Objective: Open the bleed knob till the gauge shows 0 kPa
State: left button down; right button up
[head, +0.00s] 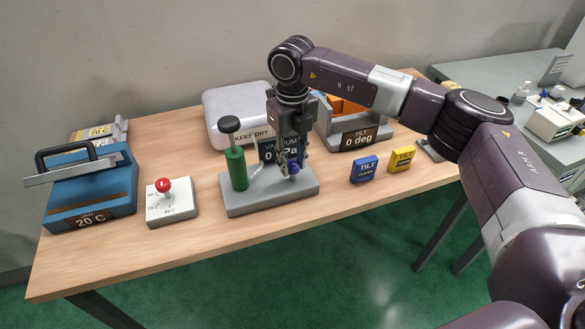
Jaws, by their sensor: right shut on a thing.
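The vacuum unit stands on a grey base (240,206) in the middle of the wooden table. It carries a green cylinder (236,169) with a dark cap on the left and a dark gauge panel (267,152) behind. The panel is partly hidden by my right gripper; it reads "VACUUM" and what shows of its value looks like 0 kPa. The small blue bleed knob (293,168) is at the right of the base. My right gripper (291,166) points down from above and is shut on the knob. My left gripper is not in view.
A blue box (90,200) reading 20 C and a white block with a red-knobbed lever (172,210) stand left. A "KEEP DRY" case (228,105) and a tilt unit (360,138) stand behind. Blue (364,170) and yellow (401,159) tilt blocks stand right. The table's front strip is clear.

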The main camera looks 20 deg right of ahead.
aim_at(293, 164)
jog(key=n+b, duration=0.2)
jog(key=n, duration=0.1)
jog(key=shift+n, duration=0.3)
jog(key=shift+n+b, duration=0.6)
jog(key=shift+n, duration=0.6)
jog(key=shift+r+n, duration=0.1)
jog(key=shift+n, duration=0.2)
jog(key=o, duration=1.2)
jog(key=shift+c, duration=0.2)
notch_tip(293, 164, up, 12)
